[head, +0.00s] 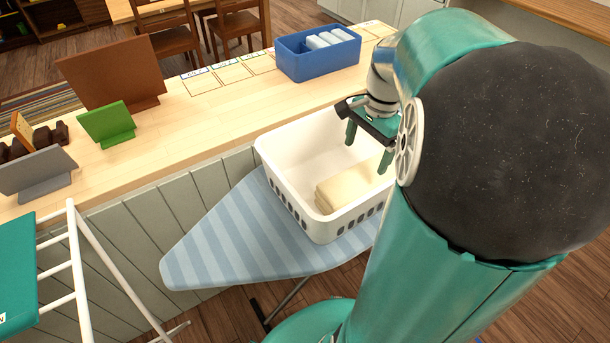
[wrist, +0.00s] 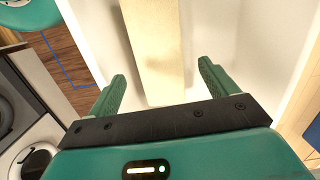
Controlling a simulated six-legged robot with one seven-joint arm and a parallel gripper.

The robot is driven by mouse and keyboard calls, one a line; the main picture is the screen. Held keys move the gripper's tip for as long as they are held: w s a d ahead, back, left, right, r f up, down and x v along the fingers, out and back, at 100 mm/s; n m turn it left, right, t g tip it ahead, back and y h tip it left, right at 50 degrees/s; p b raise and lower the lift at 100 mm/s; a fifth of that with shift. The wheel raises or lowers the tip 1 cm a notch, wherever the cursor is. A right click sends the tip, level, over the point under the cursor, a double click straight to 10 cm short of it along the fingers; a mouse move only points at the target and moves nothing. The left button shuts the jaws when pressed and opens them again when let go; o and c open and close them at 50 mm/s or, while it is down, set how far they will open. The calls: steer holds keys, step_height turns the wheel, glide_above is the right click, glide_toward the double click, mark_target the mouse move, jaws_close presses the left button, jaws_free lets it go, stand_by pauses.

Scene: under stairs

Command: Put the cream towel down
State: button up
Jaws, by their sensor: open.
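The cream towel (head: 347,187) lies folded on the floor of the white laundry basket (head: 291,196), by its front wall. The basket stands on the blue striped ironing board (head: 222,245). My gripper (head: 369,148) is open and empty above the basket, with its fingers apart and pointing down. In the wrist view the towel (wrist: 155,50) lies beyond and between the open fingers (wrist: 160,88), clear of both. My arm hides the right part of the basket in the head view.
A wooden counter (head: 212,118) runs behind the board, with a blue bin (head: 305,62) holding white items, a green stand (head: 107,125), a brown board (head: 112,75) and a grey stand (head: 38,172). A white drying rack (head: 75,262) with a teal cloth stands at left.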

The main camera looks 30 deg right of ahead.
steer(key=s+a+r+n+t, duration=0.2)
steer(key=a+r+n, duration=0.1)
steer(key=a+n, duration=0.5)
steer(key=s+a+r+n+t+h, duration=0.1)
steer(key=s+a+r+n+t, duration=0.2)
steer(key=a+n, duration=0.6)
steer(key=a, duration=0.6)
steer(key=shift+a, duration=0.2)
